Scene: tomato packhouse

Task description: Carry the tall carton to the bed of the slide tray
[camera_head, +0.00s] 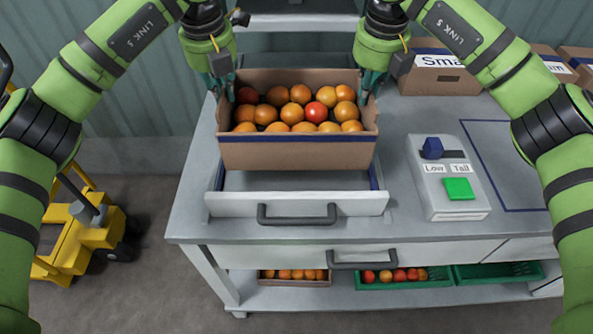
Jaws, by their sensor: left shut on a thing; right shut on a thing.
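The tall carton (297,156) is a brown open box with a dark blue stripe, filled with orange and red tomatoes. My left gripper (226,92) is shut on its left wall and my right gripper (367,90) is shut on its right wall. The carton is level and sits over the slide tray (222,203), a grey pulled-out tray with a dark handle and blue side edges. The front part of the tray's bed shows bare below the carton. The carton hides the rest, and I cannot tell whether it touches the bed.
A grey control box (447,200) with a blue knob, "Low" and "Tall" labels and a green button stands on the bench (400,130) at right. Cartons (440,75) stand at the back right. Crates (405,284) of tomatoes lie on the lower shelf. A yellow pallet truck (75,235) is at left.

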